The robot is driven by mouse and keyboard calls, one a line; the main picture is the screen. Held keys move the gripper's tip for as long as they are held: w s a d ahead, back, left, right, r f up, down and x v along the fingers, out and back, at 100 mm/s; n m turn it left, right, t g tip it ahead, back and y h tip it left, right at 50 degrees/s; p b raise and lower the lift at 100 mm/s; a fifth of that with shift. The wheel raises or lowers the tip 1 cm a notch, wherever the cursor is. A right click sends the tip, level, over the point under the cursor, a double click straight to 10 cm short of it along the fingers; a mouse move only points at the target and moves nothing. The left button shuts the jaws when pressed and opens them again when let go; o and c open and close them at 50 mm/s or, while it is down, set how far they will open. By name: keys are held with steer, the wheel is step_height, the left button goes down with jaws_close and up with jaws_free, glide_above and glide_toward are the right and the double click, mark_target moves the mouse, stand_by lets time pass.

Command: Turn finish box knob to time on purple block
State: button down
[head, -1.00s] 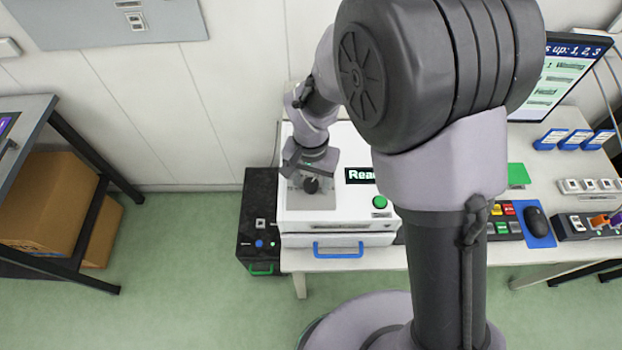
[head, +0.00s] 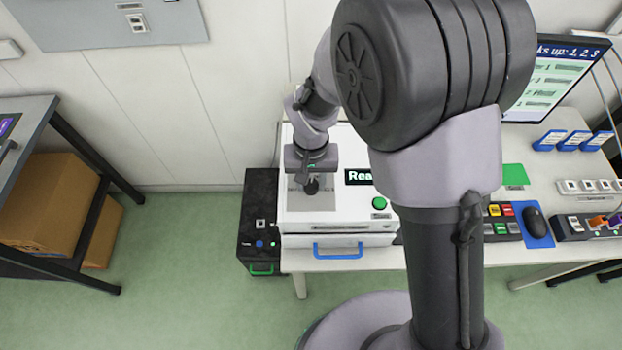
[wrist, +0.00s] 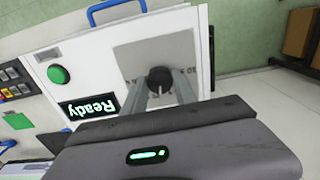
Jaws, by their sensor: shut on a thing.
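The finish box (head: 345,218) is a white box on the table with a "Ready" display, a green button (head: 379,203) and a blue handle at its front. Its dark round knob (head: 312,187) sits on a grey dial plate (head: 325,198). In the wrist view the knob (wrist: 159,79) lies between my gripper's two fingertips. My gripper (wrist: 160,88) is shut on the knob from above. The dial marks around the knob are partly hidden and too small to read.
A black box (head: 258,222) with a green handle stands left of the table. A monitor (head: 560,75), a keypad (head: 503,220), a mouse (head: 536,220) and blue-fronted holders are to the right. A shelf with cardboard boxes (head: 52,205) stands far left.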

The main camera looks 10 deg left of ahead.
steer(key=n+p, duration=0.1)
steer(key=n, duration=0.3)
steer(key=shift+r+n, duration=0.1)
steer(key=shift+n, duration=0.2)
steer(key=n+p, duration=0.1)
steer(key=n, duration=0.4)
steer(key=n+p, duration=0.2)
steer(key=n, duration=0.4)
steer(key=shift+n+p, duration=0.55)
steer(key=shift+n, duration=1.65)
steer(key=c, duration=1)
jaws_free()
steer(key=shift+o, duration=0.2)
